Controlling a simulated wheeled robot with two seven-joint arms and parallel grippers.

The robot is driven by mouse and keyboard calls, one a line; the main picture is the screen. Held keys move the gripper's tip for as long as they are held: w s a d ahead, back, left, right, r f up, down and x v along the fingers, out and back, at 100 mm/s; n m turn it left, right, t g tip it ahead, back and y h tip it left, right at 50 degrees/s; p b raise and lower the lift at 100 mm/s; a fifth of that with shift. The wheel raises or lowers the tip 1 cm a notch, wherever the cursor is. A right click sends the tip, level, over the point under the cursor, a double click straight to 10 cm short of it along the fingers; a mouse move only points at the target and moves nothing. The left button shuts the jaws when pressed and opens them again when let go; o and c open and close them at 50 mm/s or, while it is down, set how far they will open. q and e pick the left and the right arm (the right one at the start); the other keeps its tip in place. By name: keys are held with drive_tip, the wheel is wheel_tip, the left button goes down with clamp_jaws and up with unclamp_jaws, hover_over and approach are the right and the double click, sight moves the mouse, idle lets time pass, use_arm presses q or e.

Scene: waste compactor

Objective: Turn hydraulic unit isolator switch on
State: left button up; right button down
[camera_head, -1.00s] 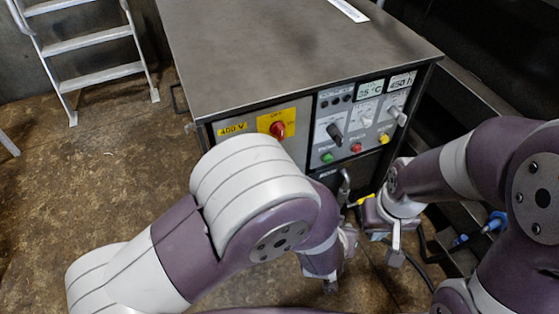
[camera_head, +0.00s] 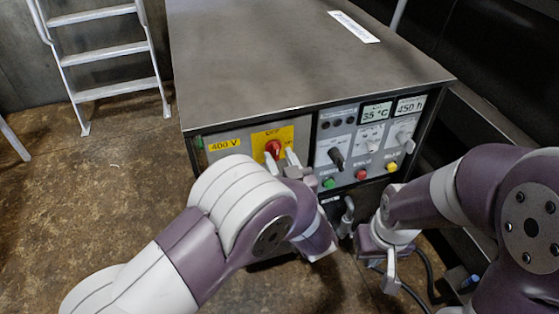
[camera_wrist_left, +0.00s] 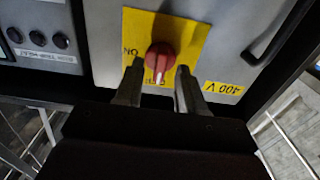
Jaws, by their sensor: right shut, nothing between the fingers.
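The isolator switch is a red rotary knob (camera_head: 273,149) on a yellow plate (camera_head: 287,134) on the cabinet's front, beside a 400 V label. In the left wrist view the knob (camera_wrist_left: 160,56) appears upside down, its white pointer line towards the blurred OFF lettering; ON is at the side. My left gripper (camera_head: 281,160) is open at the knob. In the left wrist view its fingers (camera_wrist_left: 160,68) stand on either side of the knob, with visible gaps; no contact shows. My right gripper (camera_head: 389,272) is shut and empty, low in front of the cabinet's right part.
Right of the yellow plate is a control panel (camera_head: 352,134) with a black selector (camera_head: 337,158), displays and green, red and yellow buttons. A grey hose handle (camera_head: 347,217) is below it. A white ladder (camera_head: 105,50) stands at the back left. Floor (camera_head: 90,200) left of the cabinet is clear.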

use_arm(q)
drive_tip(key=shift+w+a, duration=0.15)
drive_tip(key=shift+w, duration=0.2)
